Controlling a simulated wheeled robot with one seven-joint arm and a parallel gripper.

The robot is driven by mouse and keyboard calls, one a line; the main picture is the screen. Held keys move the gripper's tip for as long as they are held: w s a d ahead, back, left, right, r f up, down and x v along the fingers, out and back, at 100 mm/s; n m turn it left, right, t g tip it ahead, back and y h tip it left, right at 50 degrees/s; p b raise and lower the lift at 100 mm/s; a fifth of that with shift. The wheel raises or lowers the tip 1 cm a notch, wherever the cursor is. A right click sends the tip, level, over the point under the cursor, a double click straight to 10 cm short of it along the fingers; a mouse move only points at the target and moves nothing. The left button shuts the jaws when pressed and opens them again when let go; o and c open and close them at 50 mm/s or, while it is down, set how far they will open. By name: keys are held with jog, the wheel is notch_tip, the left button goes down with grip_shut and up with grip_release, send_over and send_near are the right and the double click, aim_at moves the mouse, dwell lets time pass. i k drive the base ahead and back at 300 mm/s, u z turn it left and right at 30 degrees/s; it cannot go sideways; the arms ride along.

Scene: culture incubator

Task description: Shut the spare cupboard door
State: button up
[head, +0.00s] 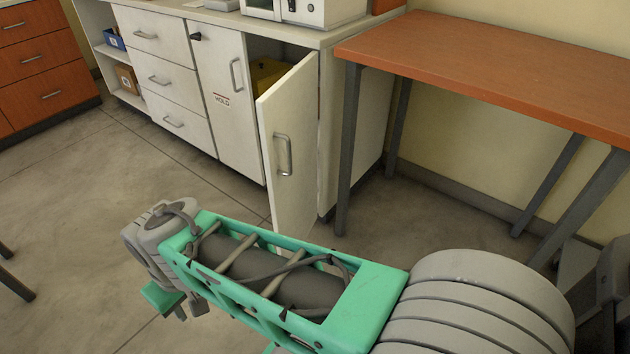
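The open cupboard door (288,150) is a white panel with a metal bar handle (283,155). It is hinged on its right side and swung out into the room from the white cabinet (335,110). Inside the opening a yellow thing (268,73) shows in part. The closed door to its left (228,100) bears a "HOLD" label. My arm reaches across the lower front, apart from the door. My gripper's fingers are not clearly shown; the arm's far end is at the lower left.
A red-brown table (500,62) with grey legs stands right of the cabinet, close to the open door. White drawers (160,75) and open shelves lie to the left. A white device (305,10) sits on the counter. The floor left of the door is clear.

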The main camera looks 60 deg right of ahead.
aim_at(287, 113)
jog(key=z, duration=1.6)
jog(key=i, duration=0.5)
jog(key=k, duration=0.5)
jog(key=u, duration=1.85)
jog(key=i, duration=1.3)
jog(key=z, duration=1.3)
